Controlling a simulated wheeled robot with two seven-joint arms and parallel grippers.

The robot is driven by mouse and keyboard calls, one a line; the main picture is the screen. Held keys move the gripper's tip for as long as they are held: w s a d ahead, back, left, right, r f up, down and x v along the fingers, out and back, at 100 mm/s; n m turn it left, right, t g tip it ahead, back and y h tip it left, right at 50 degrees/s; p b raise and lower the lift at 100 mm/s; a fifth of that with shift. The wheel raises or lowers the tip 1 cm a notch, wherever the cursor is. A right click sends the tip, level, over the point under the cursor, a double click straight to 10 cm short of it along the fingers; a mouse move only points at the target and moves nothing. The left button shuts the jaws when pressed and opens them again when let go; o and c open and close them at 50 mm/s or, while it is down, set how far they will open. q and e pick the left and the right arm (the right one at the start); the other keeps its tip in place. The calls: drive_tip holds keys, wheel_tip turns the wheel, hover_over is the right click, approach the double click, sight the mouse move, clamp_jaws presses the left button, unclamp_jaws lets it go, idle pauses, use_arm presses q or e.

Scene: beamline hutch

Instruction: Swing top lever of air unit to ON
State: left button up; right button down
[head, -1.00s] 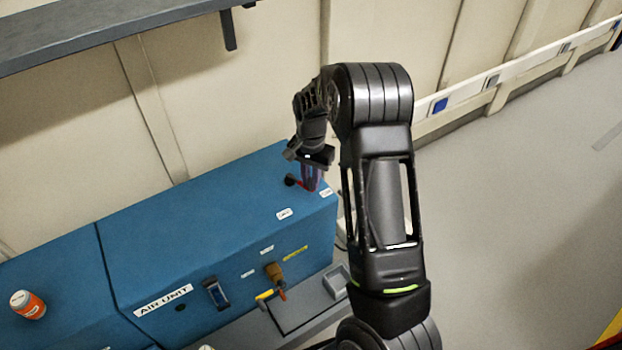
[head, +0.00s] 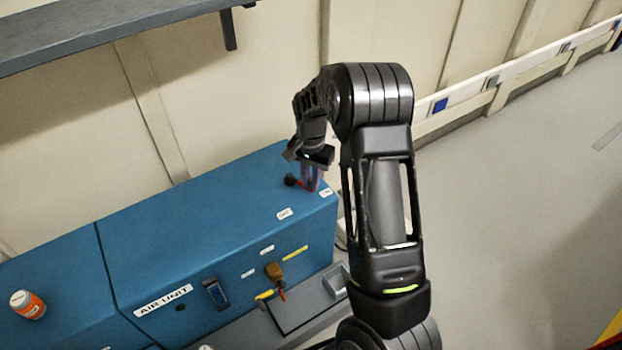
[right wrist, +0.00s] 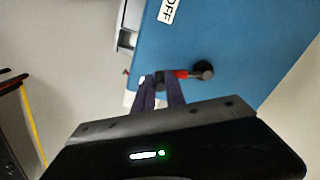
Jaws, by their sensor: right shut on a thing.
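The blue air unit (head: 200,225) has a top lever (right wrist: 182,74) with a red arm and a round black pivot (right wrist: 203,70). In the head view the black pivot (head: 291,180) shows just left of my fingers. My right gripper (head: 311,184) points down over the unit's top near its right end. In the right wrist view its two fingers (right wrist: 161,82) are shut around the lever's outer end. The lever points away from the OFF label (right wrist: 168,10), roughly toward another white label (head: 326,191), partly hidden in the wrist view. My left gripper is out of view.
An orange-and-white jar (head: 28,304) stands on the blue top at left. A grey shelf (head: 110,30) hangs above. Open floor (head: 510,220) lies to the right.

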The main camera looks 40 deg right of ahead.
drive_tip(key=shift+w+d+n, duration=0.25)
drive_tip(key=shift+d+n, duration=0.5)
drive_tip(key=shift+n, duration=0.35)
drive_tip(key=n, duration=0.1)
drive_tip(key=w+d+n, duration=0.1)
drive_tip(key=n, duration=0.1)
drive_tip(key=shift+d+p, duration=0.25)
drive_tip(key=shift+p, duration=0.1)
drive_tip(key=c, duration=1.4)
unclamp_jaws()
drive_tip(key=shift+o, duration=0.2)
wheel_tip(320, 180, up, 8)
drive_tip(key=p, duration=0.1)
